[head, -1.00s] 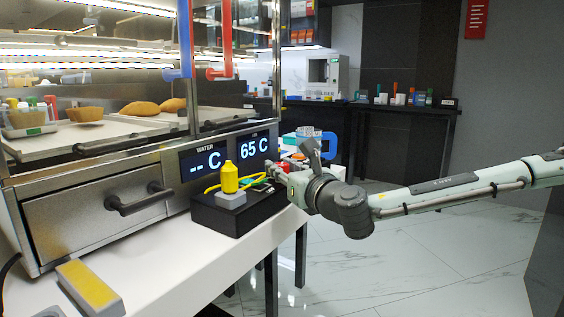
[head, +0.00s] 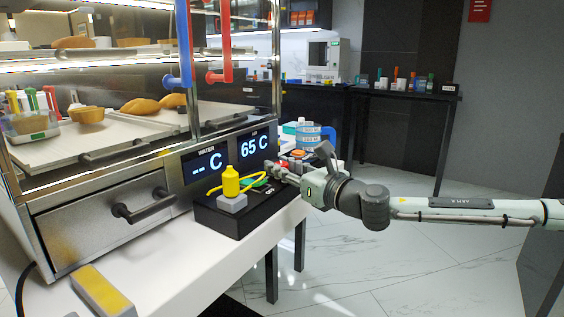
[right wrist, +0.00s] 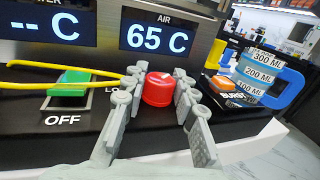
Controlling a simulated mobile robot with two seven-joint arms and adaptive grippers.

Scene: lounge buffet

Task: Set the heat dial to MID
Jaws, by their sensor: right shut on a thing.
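The heat dial, a red round knob (right wrist: 158,89), sits on the black control ledge under the AIR display, in the middle of the right wrist view. My right gripper (head: 273,170) has one finger on each side of the knob and is shut on it. Part of a label reading "LO" shows left of the knob; the fingers hide the rest of the markings, so I cannot tell the setting. The AIR display (right wrist: 158,38) reads 65 C. My left gripper is not in view.
A green switch (right wrist: 70,86) marked OFF and a yellow cable (right wrist: 65,68) lie left of the dial. A blue-handled measuring jug (right wrist: 265,80) stands close on the right. A yellow-topped block (head: 102,290) lies on the white counter (head: 190,275).

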